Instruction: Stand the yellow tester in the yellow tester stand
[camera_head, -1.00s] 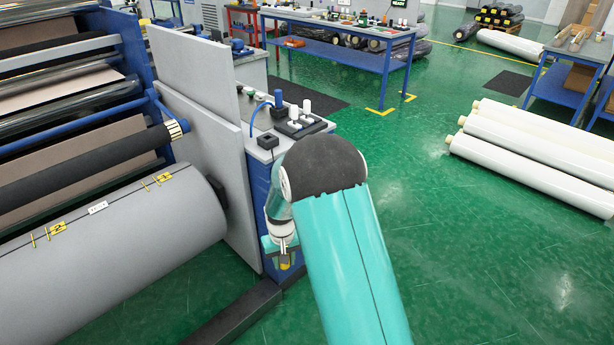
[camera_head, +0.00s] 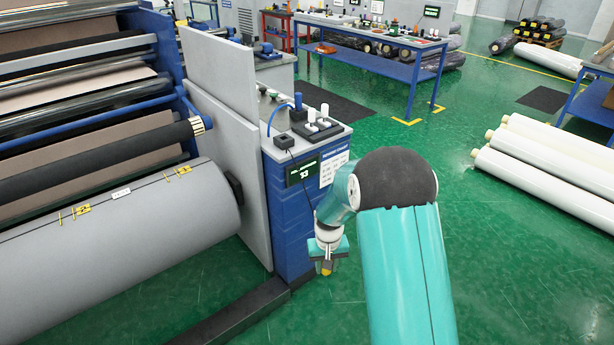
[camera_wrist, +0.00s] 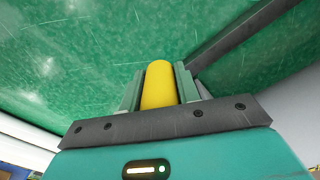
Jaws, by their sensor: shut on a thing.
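My gripper (camera_head: 327,264) is shut on the yellow tester (camera_wrist: 158,86). In the wrist view the tester is a smooth yellow cylinder between the two teal fingers, pointing away from the wrist over green floor. In the head view only a small yellow end (camera_head: 326,270) shows below the fingers, in front of the blue cabinet's right side and below its top. I cannot pick out a yellow tester stand for certain. A small black square holder (camera_head: 284,141) sits at the front left of the cabinet top.
The blue cabinet (camera_head: 292,215) has a grey top with a black tray (camera_head: 317,129) of white-capped items and a blue cable. A grey panel and a large grey roll (camera_head: 120,225) stand left. A dark floor beam (camera_head: 235,310) runs below.

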